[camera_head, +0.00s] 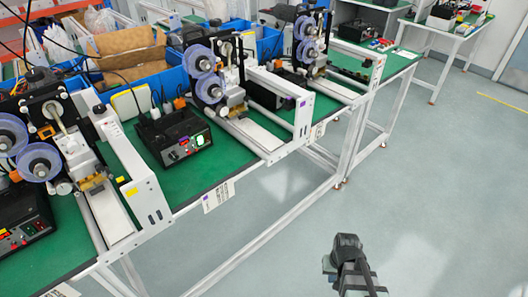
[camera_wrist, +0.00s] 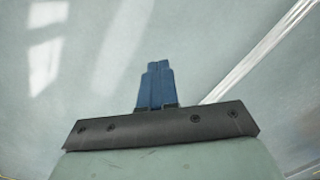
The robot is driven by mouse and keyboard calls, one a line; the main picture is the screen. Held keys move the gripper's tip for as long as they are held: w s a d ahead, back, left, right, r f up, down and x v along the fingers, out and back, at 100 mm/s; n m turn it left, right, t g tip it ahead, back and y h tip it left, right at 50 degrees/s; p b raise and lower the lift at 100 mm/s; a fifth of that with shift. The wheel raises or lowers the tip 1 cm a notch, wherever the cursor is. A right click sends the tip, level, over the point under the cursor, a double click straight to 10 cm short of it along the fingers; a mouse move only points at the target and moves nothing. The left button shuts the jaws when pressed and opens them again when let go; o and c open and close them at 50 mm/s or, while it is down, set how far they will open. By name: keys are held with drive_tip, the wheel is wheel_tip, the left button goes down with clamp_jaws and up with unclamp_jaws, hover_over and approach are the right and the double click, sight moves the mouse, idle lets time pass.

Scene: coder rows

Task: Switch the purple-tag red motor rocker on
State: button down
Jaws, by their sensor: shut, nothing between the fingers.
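A black control box (camera_head: 174,137) with a small purple patch, a red part and knobs on its front panel stands on the green bench between two coder machines. Which part is the red motor rocker, and its position, is too small to tell. A purple tag (camera_head: 300,102) also shows on the white frame of the middle machine. My gripper (camera_head: 346,245) is over the floor at the lower right, well apart from the bench. In the wrist view its blue fingers (camera_wrist: 159,68) are together and empty above plain floor.
The green bench (camera_head: 115,128) carries several coder machines with blue reels (camera_head: 203,60) and white frames (camera_head: 140,180) along the front. Another black box (camera_head: 22,215) is at the left. Blue bins (camera_head: 125,80) stand behind. The grey floor (camera_head: 420,190) is clear on the right.

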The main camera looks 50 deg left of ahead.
sight(207, 137)
drive_tip(key=s+a+r+y, duration=0.2)
drive_tip(key=a+r+y, duration=0.1)
drive_tip(key=a+r, duration=1.05)
drive_tip(key=s+a+r+t+y, duration=0.1)
drive_tip(key=s+a+r+y, duration=0.15)
drive_tip(key=a+r, duration=1.05)
drive_tip(key=s+a+r+y, duration=0.2)
drive_tip(key=s+a+r, duration=0.1)
drive_tip(key=a+r, duration=1)
drive_tip(key=a+f+m, duration=0.2)
drive_tip(key=a, duration=0.1)
drive_tip(key=a+f+m+y, duration=0.1)
drive_tip(key=a+f+m, duration=0.2)
drive_tip(key=a, duration=0.1)
drive_tip(key=a+f+m, duration=0.2)
drive_tip(key=a+m, duration=0.1)
drive_tip(key=shift+s+a+f, duration=0.1)
drive_tip(key=shift+a+f, duration=0.05)
drive_tip(key=shift+a, duration=0.2)
drive_tip(key=shift+a+f, duration=0.15)
drive_tip(key=shift+a, duration=1)
drive_tip(key=shift+a+f, duration=0.15)
drive_tip(key=shift+a, duration=0.6)
